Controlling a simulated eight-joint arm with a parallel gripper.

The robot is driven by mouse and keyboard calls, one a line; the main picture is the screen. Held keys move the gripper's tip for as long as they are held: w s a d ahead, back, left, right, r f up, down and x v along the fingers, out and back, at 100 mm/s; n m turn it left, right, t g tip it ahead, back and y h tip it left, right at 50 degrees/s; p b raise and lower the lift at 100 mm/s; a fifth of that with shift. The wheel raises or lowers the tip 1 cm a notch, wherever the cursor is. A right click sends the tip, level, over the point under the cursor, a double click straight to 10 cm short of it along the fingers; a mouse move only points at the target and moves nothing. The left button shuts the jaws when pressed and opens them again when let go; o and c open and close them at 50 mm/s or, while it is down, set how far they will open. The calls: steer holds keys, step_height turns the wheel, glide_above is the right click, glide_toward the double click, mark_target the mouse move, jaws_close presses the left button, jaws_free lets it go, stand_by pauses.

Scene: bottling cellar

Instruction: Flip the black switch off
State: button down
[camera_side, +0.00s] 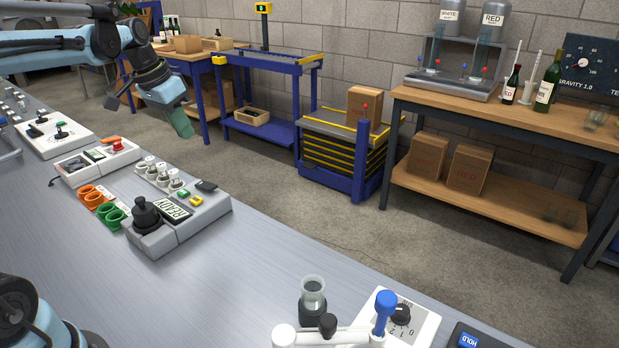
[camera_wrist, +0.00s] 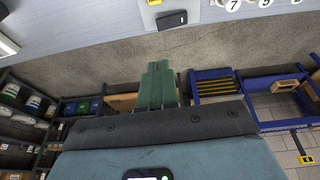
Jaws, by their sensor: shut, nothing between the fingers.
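A black rocker switch (camera_side: 206,186) sits at the far right corner of a grey control box (camera_side: 185,226) on the bench. Whether it is on or off is too small to tell. It also shows in the wrist view (camera_wrist: 172,20), near the bench edge at the top. My gripper (camera_side: 184,132) hangs above and behind the box in the side view, over the floor past the bench edge, well apart from the switch. Its green fingers (camera_wrist: 158,66) are shut together and empty in the wrist view, below the switch in the picture.
The box also carries a black knob (camera_side: 145,214), a READY display (camera_side: 174,209) and a yellow button (camera_side: 197,201). White numbered knobs (camera_side: 157,172) and orange and green rings (camera_side: 95,197) are nearby. The bench front (camera_side: 180,295) is bare. A blue-framed cart (camera_side: 345,150) stands beyond.

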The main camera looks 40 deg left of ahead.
steer(key=shift+w+a, duration=0.2)
steer(key=shift+a, duration=0.75)
glide_toward(210, 186)
steer(key=x, duration=0.5)
steer(key=shift+w+a, duration=0.15)
steer(key=shift+w, duration=0.2)
steer(key=shift+f, duration=0.55)
steer(key=shift+d+f+y, duration=0.4)
steer(key=shift+f+y, duration=0.05)
steer(key=shift+y, duration=0.05)
steer(key=shift+a, duration=0.15)
steer(key=shift+a+r, duration=0.25)
steer(key=shift+a, duration=0.4)
